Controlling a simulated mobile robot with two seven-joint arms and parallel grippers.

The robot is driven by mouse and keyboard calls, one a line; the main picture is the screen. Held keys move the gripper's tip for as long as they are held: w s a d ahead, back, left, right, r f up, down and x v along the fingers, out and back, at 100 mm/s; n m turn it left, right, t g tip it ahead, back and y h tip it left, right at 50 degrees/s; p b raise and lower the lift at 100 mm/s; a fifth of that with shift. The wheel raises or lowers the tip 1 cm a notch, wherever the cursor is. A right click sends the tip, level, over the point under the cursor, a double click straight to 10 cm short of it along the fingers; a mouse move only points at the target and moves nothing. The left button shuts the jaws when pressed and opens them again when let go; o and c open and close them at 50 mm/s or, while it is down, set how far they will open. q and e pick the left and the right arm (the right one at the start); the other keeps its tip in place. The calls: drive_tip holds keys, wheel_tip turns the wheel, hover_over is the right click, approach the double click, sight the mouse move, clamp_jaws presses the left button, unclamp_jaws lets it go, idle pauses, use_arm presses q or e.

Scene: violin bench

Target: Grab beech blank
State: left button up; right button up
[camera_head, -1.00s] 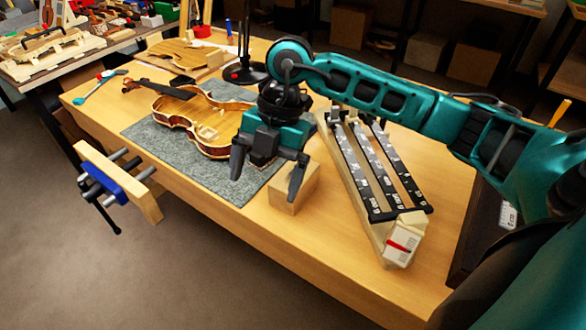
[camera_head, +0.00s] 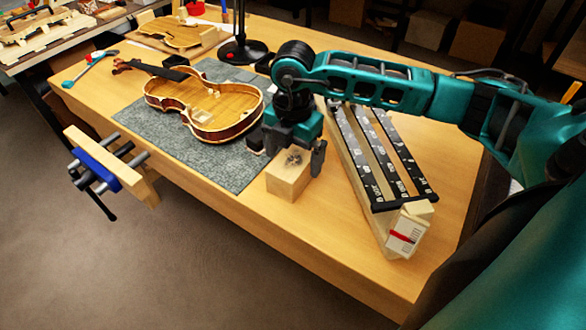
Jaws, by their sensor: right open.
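A plain pale wooden block (camera_head: 287,183), which looks like the beech blank, stands on the bench near its front edge. My right gripper (camera_head: 290,157) is open and points down over the block. One finger is at the block's left and the other at its right, around its upper part. Whether the fingers touch the block I cannot tell. Something small and grey shows between the fingers above the block's top. My left gripper is not in view.
A violin (camera_head: 205,105) lies on a grey mat (camera_head: 223,168) left of the block. A slanted rack with black labelled rails (camera_head: 392,168) and a pale red-labelled end (camera_head: 404,234) stands right. A blue clamp vise (camera_head: 97,170) juts from the left edge. The front right bench top is clear.

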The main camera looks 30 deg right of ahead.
sight(293, 159)
drive_tip(key=shift+f, duration=1.6)
drive_tip(key=shift+c, duration=0.3)
drive_tip(key=c, duration=1.2)
drive_tip(key=shift+c, duration=0.2)
drive_tip(key=shift+w+r, duration=0.1)
drive_tip(key=shift+r, duration=0.1)
